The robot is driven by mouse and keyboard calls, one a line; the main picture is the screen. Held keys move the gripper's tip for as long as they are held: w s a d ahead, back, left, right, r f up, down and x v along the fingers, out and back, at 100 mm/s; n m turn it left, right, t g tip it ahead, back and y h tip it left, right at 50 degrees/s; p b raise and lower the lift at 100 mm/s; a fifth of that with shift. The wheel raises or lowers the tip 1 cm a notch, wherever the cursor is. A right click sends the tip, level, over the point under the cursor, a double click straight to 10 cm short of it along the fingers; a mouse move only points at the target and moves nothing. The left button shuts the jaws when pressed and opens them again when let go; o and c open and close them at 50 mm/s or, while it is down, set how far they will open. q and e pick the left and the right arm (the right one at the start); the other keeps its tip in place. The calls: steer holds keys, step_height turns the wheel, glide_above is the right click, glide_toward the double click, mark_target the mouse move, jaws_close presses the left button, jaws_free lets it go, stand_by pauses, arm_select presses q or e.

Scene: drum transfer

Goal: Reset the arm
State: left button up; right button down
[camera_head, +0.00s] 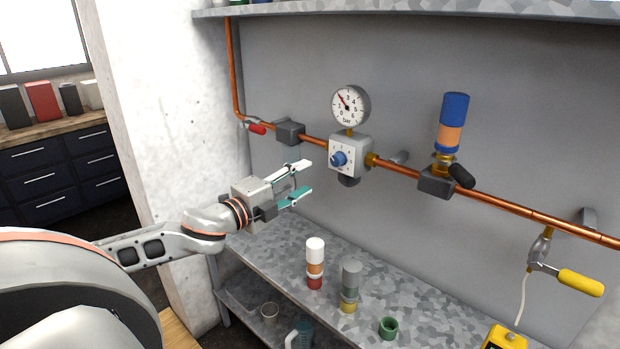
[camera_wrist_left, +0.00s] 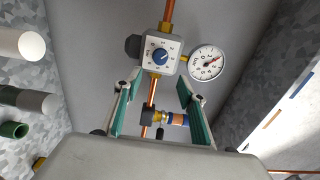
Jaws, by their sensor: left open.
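My left gripper (camera_head: 306,178) is open and empty in the head view. It hangs in the air above the metal bench, in front of the grey back panel and left of the white regulator box (camera_head: 349,155) with its blue knob. In the left wrist view its two green-lined fingers (camera_wrist_left: 158,90) stand apart with nothing gripped between them. Beyond them show the regulator box (camera_wrist_left: 160,52) and the pressure gauge (camera_wrist_left: 207,63). The gauge also shows above the regulator in the head view (camera_head: 350,106). My right gripper is in neither view.
A copper pipe (camera_head: 500,210) crosses the panel, with a blue-and-orange cylinder (camera_head: 452,122) and a yellow-handled valve (camera_head: 580,282). On the bench (camera_head: 420,310) stand a white-topped stack (camera_head: 315,262), a grey-topped stack (camera_head: 350,285) and a green cup (camera_head: 388,327). A pale pillar (camera_head: 160,110) rises left.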

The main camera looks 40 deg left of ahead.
arm_select(q)
steer(key=shift+f, duration=0.1)
steer(key=s+d+f+n+g, duration=0.1)
steer(key=s+f+n, duration=0.1)
steer(key=f, duration=0.6)
steer(key=s+d+f+n+g+y, duration=0.1)
steer(key=s+f+n+g, duration=0.15)
steer(key=f, duration=0.65)
steer(key=s+d+f+n, duration=0.1)
steer(key=s+f+n, duration=0.2)
steer(key=f, duration=0.5)
steer(key=s+d+f+n+g+h, duration=0.1)
steer(key=s+d+f+n+g, duration=0.1)
steer(key=s+d+f, duration=0.5)
steer(key=s+d+f+n+g, duration=0.1)
steer(key=s+d+f+n, duration=0.4)
steer(key=d+f, duration=0.7)
steer(key=shift+s+d+g+h, duration=0.4)
steer(key=shift+s+d, duration=0.1)
steer(key=shift+s, duration=0.4)
